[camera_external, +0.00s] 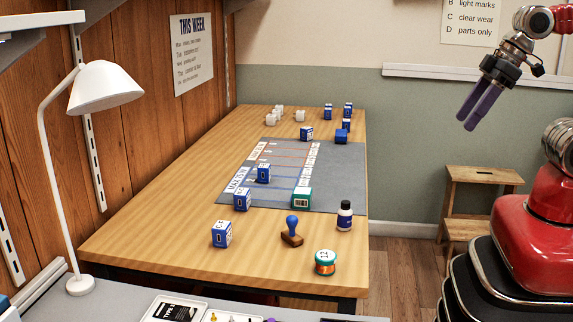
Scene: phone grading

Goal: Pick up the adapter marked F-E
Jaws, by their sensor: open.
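Several small blue-and-white boxes stand on the wooden table; their markings are too small to read, so I cannot tell which one is marked F-E. One box (222,234) is at the near left, one (242,199) at the mat's left edge, and one (263,173) on the mat. Others are a box (306,133) at the mat's far edge, a box (341,136) near it, and more at the back right. White adapter-like blocks (271,119) sit at the back left. My gripper (468,118) is open and empty, raised in the air right of the table.
A grey mat (335,175) with lined, labelled rows lies on the table (150,235). A green box (301,198), dark bottle (344,216), blue-handled stamp (292,231) and green-and-copper spool (325,262) stand near the front right. A lamp (105,88) leans in at left. A wooden step stool (484,175) stands right.

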